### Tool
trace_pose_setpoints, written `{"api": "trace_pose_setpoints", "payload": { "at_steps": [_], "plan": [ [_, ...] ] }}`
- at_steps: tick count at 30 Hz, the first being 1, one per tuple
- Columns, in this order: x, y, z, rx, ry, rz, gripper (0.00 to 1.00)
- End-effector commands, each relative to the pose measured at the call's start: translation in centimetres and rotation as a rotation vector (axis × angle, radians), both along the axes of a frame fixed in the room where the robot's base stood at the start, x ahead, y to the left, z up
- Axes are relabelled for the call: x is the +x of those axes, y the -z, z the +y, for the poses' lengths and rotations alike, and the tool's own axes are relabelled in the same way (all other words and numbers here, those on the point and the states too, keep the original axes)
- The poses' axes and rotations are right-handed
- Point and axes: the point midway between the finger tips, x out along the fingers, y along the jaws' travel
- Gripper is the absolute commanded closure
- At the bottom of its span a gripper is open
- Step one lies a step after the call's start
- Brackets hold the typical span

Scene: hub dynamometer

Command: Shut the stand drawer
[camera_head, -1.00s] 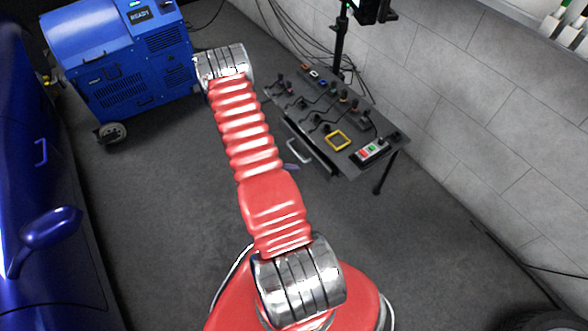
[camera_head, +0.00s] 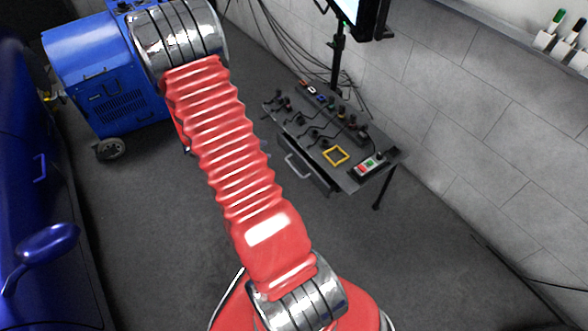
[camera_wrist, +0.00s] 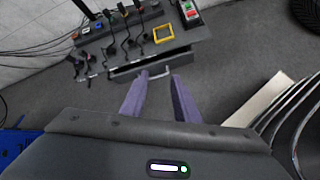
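The stand (camera_head: 352,178) is a dark low table by the wall. Its drawer (camera_head: 312,174) shows under the near edge with a pale bar handle (camera_head: 297,167). The drawer looks pulled out, with a dark gap behind its front; how far is hard to tell. In the wrist view the drawer (camera_wrist: 122,77) and its handle (camera_wrist: 158,75) lie just beyond my gripper (camera_wrist: 159,81). Its two purple fingers are spread apart with nothing between them. The handle shows between and beyond the fingertips; contact is not clear. In the head view my arm mostly hides my gripper.
Tools, a yellow square frame (camera_head: 336,155) and a red-green button box (camera_head: 370,165) lie on the stand. A blue machine (camera_head: 105,75) stands left, a blue car (camera_head: 35,200) farther left. A monitor post (camera_head: 337,65) and cables are behind. Floor before the stand is clear.

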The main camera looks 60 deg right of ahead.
Motion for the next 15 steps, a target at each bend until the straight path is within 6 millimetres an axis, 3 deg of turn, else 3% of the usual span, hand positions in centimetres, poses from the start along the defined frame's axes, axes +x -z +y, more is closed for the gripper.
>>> {"api": "trace_pose_setpoints", "payload": {
  "at_steps": [3,15],
  "plan": [
    [0.9,-3.3,1.7,-0.006,0.039,-0.07,0.72],
    [2.2,-12.1,8.6,0.028,0.169,-0.3,0.72]
  ]
}}
